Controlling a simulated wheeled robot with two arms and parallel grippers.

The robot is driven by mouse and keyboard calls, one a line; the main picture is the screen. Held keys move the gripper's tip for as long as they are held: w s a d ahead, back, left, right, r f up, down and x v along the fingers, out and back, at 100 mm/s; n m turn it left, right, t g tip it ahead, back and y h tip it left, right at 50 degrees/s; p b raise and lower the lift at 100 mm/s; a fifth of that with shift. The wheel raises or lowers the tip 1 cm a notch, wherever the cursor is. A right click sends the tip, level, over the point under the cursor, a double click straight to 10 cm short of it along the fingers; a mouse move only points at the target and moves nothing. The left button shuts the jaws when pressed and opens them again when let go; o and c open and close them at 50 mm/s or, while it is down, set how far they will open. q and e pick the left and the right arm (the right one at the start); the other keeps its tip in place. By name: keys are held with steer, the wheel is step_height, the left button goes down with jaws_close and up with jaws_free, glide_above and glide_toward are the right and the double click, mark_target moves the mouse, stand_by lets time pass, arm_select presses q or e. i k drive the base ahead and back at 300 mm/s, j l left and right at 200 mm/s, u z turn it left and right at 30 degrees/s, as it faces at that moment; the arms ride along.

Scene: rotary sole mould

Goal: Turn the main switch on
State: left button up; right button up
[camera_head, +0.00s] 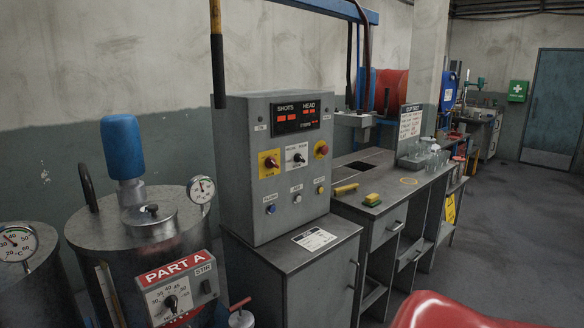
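A grey control cabinet (247,170) stands in the middle of the view, its sloped front facing right. A rotary switch on a yellow square plate (269,163) sits at the left of its middle row and looks like the main switch. Its label and exact handle angle are too small to read. A display (297,117) marked SHOTS and HEAD shows red digits. Neither gripper is in view.
A PART A tank (140,235) with a blue motor (122,148) stands left of the cabinet. A glossy red shape (450,312) fills the bottom right edge. Open floor lies at right.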

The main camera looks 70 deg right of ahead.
mark_target(271, 162)
steer(key=z, duration=2.15)
